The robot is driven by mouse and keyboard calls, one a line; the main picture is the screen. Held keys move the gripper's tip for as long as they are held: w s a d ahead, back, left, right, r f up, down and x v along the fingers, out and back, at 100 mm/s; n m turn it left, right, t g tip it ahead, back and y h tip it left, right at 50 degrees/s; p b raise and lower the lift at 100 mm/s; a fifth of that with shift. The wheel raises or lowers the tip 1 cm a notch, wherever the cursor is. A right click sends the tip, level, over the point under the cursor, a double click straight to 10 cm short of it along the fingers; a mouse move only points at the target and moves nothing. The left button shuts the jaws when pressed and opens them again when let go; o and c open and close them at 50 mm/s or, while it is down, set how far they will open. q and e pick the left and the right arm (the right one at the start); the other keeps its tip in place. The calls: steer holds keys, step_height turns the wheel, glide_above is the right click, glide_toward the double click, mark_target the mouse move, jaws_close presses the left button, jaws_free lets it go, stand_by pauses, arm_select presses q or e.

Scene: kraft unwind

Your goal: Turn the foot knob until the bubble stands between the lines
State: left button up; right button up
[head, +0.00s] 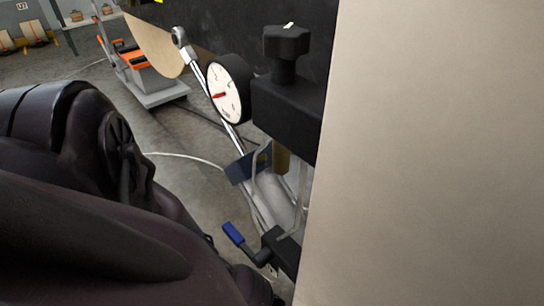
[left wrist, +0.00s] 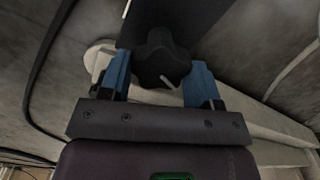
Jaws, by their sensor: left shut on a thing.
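In the left wrist view, the foot knob (left wrist: 165,52) is a black lobed knob with a white mark. It sits between the two blue fingers of my left gripper (left wrist: 159,72), which is shut on it. In the head view my dark left arm fills the lower left, and its gripper and the knob it holds are hidden. Neither view shows the bubble or its lines. My right gripper is in neither view.
A large beige surface (head: 435,150) blocks the right of the head view. Beside it are another black knob (head: 286,45), a dial gauge with a red needle (head: 228,90) and a blue-handled lever (head: 234,234). An orange and grey cart (head: 150,78) stands behind.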

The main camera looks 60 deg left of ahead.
arm_select(q)
steer(key=o, duration=0.6)
steer(key=shift+o, duration=0.2)
steer(key=shift+r, duration=0.25)
steer(key=shift+w+r+p, duration=0.1)
steer(key=shift+r+p, duration=0.3)
steer(key=shift+p, duration=0.05)
step_height(320, 180, up, 10)
steer(key=p, duration=0.5)
steer(key=shift+f+p, duration=0.25)
steer(key=shift+p, duration=0.1)
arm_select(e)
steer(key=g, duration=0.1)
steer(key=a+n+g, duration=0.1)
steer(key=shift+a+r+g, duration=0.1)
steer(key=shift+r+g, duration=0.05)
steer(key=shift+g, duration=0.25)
